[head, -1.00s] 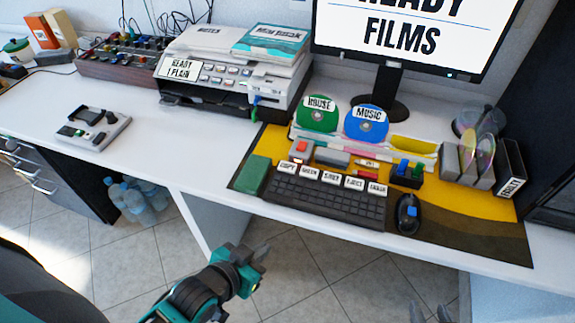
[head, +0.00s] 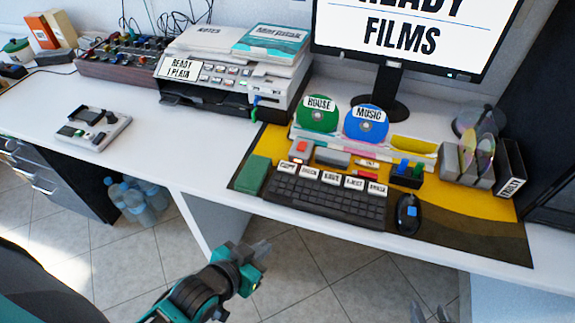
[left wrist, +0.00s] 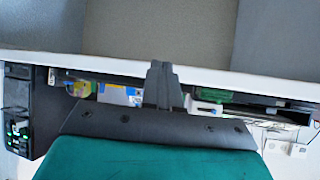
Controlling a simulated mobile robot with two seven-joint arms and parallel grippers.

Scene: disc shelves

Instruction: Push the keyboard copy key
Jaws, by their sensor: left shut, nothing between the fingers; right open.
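The black keyboard (head: 324,198) lies on a yellow and brown desk mat (head: 478,221), with several white labelled keys along its back row. The leftmost labelled key (head: 287,167) is the copy key; its lettering is hard to read now. My left gripper (head: 264,247) is shut and empty, in front of the desk edge and below the keyboard. Its closed fingers show in the left wrist view (left wrist: 161,82), with the white desk edge beyond them. My right gripper (head: 432,314) shows only as fingertips at the bottom edge of the head view, open and apart from everything.
A green block (head: 252,175) sits left of the keyboard and a mouse (head: 408,213) right of it. Behind stand green and blue discs (head: 366,123), a monitor (head: 400,40) and a printer (head: 235,70). The desk (head: 190,150) is clear between the printer and mat.

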